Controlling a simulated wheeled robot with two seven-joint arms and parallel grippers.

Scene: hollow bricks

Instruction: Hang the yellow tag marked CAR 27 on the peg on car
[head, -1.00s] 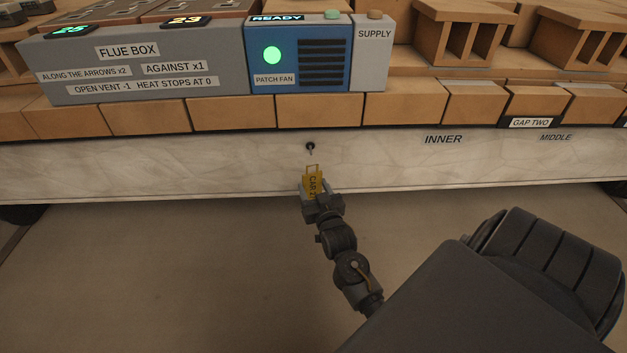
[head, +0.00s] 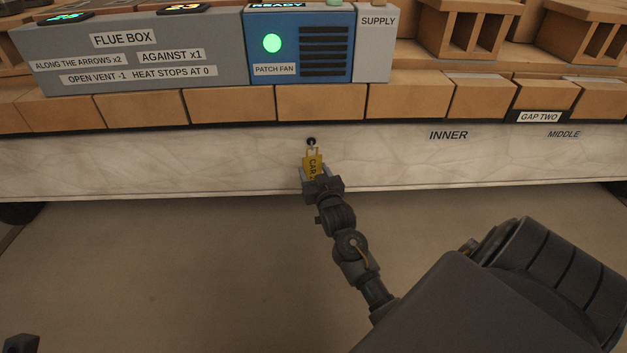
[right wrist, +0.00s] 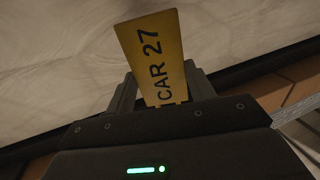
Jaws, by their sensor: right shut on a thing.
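The yellow tag (head: 313,162) marked CAR 27 is upright in my right gripper (head: 316,178), which is shut on its lower part. The tag's face and lettering show large in the right wrist view (right wrist: 155,55). The small dark peg (head: 311,140) sticks out of the pale side panel of the car. The tag's top loop overlaps the peg's lower end in the head view. I cannot tell whether the peg is through the loop. A dark piece at the bottom left corner looks like part of my left gripper (head: 22,343); its fingers cannot be made out.
The pale panel (head: 180,160) of the car runs across the view, marked INNER and MIDDLE at right. Above it lie a row of bricks (head: 320,106), the grey flue box (head: 125,55) and the blue patch fan (head: 300,45). The floor (head: 170,270) below is clear.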

